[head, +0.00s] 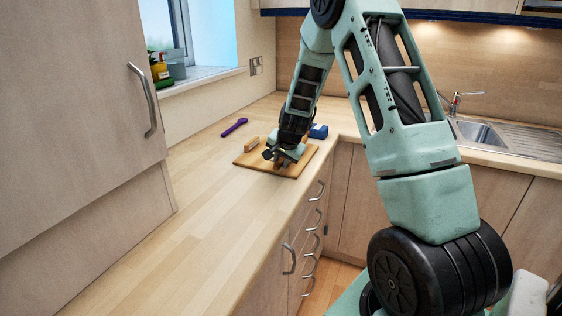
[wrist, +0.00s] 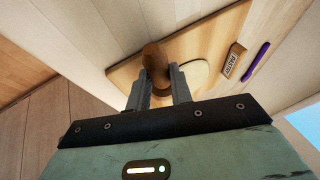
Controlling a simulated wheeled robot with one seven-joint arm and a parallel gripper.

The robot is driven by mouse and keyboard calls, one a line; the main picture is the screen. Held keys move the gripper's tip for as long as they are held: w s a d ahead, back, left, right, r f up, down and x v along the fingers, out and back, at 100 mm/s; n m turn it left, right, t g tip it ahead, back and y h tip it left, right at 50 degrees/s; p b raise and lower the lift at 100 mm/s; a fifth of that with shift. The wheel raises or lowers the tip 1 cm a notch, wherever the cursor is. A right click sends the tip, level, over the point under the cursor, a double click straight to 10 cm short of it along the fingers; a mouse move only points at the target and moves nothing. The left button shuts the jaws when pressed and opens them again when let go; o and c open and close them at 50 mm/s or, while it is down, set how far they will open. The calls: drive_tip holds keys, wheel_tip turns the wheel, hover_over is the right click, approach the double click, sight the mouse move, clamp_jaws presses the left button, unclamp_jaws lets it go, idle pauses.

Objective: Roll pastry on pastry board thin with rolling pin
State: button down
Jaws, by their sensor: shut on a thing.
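The pastry board (head: 300,165) lies on the worktop near its front edge, close to the corner. My gripper (head: 277,156) is low over the board, and the arm hides part of it. In the wrist view my gripper (wrist: 160,80) is shut on the brown wooden rolling pin (wrist: 154,57), whose end points toward the camera. The pale, flat, rounded pastry (wrist: 197,73) lies on the board (wrist: 215,37) just right of the pin, partly hidden by the right finger. I cannot tell whether the pin touches the pastry.
A small wooden block with lettering (wrist: 234,60) sits at the board's edge, and a purple utensil (head: 234,127) lies beyond it. A blue item (head: 318,131) stands behind the board. The worktop (head: 190,210) in front is clear. A tall cupboard (head: 80,110) stands left.

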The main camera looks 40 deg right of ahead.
drive_tip(key=shift+r+p, duration=1.35)
drive_tip(key=shift+r, duration=0.8)
drive_tip(key=p, duration=0.2)
drive_tip(key=a+r+p, duration=0.1)
drive_tip(key=p, duration=0.1)
drive_tip(key=shift+s+a+r, duration=0.2)
drive_tip(key=shift+s+r, duration=0.05)
drive_tip(key=shift+s+a+r+p, duration=0.25)
drive_tip(key=shift+a+p, duration=0.35)
drive_tip(key=shift+p, duration=0.6)
drive_tip(key=shift+s+a+f+p, duration=0.1)
drive_tip(key=shift+a+p, duration=0.2)
